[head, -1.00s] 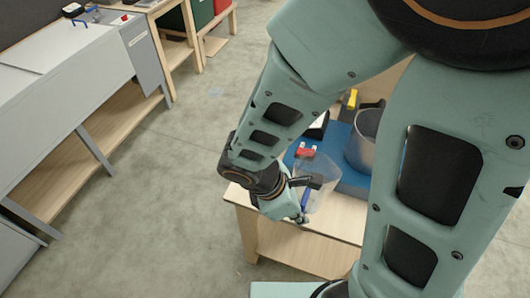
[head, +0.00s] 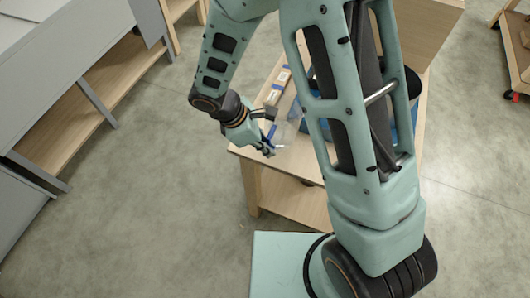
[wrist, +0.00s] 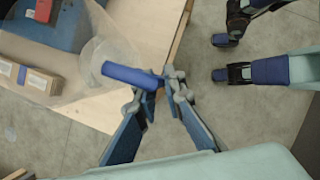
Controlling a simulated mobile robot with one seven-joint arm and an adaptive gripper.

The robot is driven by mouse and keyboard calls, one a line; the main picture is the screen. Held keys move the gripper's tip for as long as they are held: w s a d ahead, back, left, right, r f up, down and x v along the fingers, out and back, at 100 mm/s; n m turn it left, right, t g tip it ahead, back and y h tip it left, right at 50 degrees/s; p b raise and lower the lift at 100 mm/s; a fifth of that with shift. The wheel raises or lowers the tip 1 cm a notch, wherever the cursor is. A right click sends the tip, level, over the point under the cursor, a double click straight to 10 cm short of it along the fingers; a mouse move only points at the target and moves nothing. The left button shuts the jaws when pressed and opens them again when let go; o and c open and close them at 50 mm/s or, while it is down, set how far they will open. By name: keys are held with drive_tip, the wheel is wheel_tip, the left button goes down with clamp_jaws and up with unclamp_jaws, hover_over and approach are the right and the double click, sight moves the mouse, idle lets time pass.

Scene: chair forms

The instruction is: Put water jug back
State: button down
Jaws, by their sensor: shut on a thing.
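The water jug (head: 286,130) is clear, with a blue handle. In the head view it is at the front left corner of a wooden table (head: 300,166), partly hidden by my arm. My gripper (head: 268,148) is at the jug's near side, shut on its handle. In the wrist view the blue handle (wrist: 130,75) lies at the fingertips of my gripper (wrist: 162,84), and the see-through body (wrist: 98,48) extends to the upper left over the tabletop. I cannot tell whether the jug's base touches the table.
Small cardboard boxes (head: 273,95) lie behind the jug; one shows in the wrist view (wrist: 42,82). A dark bucket (head: 413,84) stands at the table's right, partly behind my arm. Grey benches (head: 60,70) stand at the left. Floor between (head: 170,170) is clear.

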drive_tip(key=f+b, duration=0.2)
drive_tip(key=f, duration=0.2)
drive_tip(key=shift+w+a+b, duration=0.35)
drive_tip(key=shift+b, duration=0.05)
drive_tip(key=shift+f, duration=0.2)
drive_tip(key=c, duration=2)
unclamp_jaws()
drive_tip(key=shift+r, duration=0.15)
drive_tip(key=v, duration=1.2)
drive_tip(key=shift+r, duration=0.1)
